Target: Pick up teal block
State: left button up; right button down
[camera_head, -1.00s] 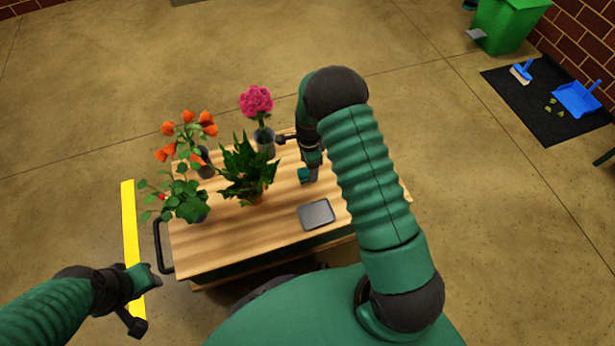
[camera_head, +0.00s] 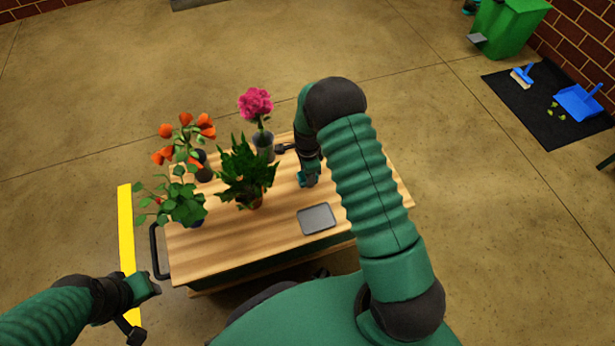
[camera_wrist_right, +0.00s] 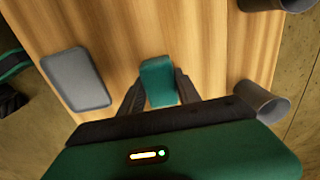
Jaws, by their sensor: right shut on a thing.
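The teal block (camera_wrist_right: 158,82) stands between the two dark fingers of my right gripper (camera_wrist_right: 160,92) in the right wrist view, with wood tabletop around it. My right gripper is shut on the block. In the head view my right gripper (camera_head: 308,180) is low over the table, right of the leafy plant, and mostly hides the block. Whether the block touches the tabletop is unclear. My left gripper (camera_head: 145,303) is off the table at the lower left, over the floor; its fingers are not clear.
The wooden table (camera_head: 270,225) holds a grey tray (camera_head: 317,218), a dark green leafy plant (camera_head: 247,175), orange flowers (camera_head: 185,140) and a pink flower in a grey vase (camera_head: 263,145). A black handle (camera_head: 155,250) is on its left side. A yellow strip (camera_head: 127,230) lies on the floor.

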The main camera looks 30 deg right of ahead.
jog(key=shift+r, duration=0.1)
jog(key=shift+r+p, duration=0.35)
jog(key=shift+p, duration=0.05)
notch_tip(320, 180, up, 4)
jog(key=p, duration=0.2)
jog(key=shift+f+p, duration=0.25)
jog(key=shift+p, duration=0.15)
jog(key=s+a+p, duration=0.2)
jog(key=s, duration=0.2)
jog(key=s+a+p, duration=0.1)
jog(key=s+a, duration=0.2)
jog(key=s, duration=0.2)
jog(key=s+a+p, duration=0.2)
jog(key=s, duration=0.2)
jog(key=shift+s+a+r+p, duration=0.2)
jog(key=shift+s+r+p, duration=0.15)
jog(key=shift+s+a, duration=0.1)
jog(key=shift+s, duration=0.1)
